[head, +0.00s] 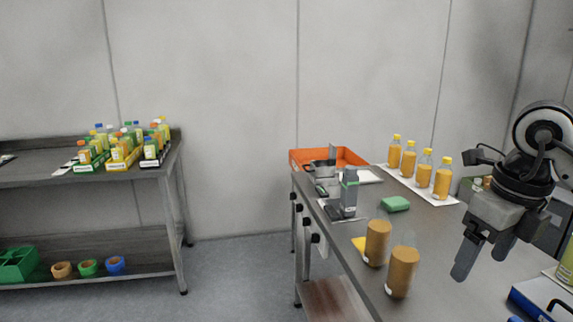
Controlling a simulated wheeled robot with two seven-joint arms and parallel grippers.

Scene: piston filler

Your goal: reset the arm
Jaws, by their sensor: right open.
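My right gripper (483,257) hangs above the right-hand metal table (437,232), at the right of the head view. Its fingers point down and are apart, with nothing between them. Its arm comes in from the right edge. Two orange-brown cylinders (377,242) (402,271) stand at the near left edge of the table, left of the gripper and apart from it. My left gripper is not in the head view.
Several orange bottles (442,178) stand on a white strip at the table's back. A green block (395,203), a grey device (348,192) and an orange tray (352,157) are nearby. A blue item (540,303) lies front right. A bottle-laden shelf (150,171) stands far left, with open floor between.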

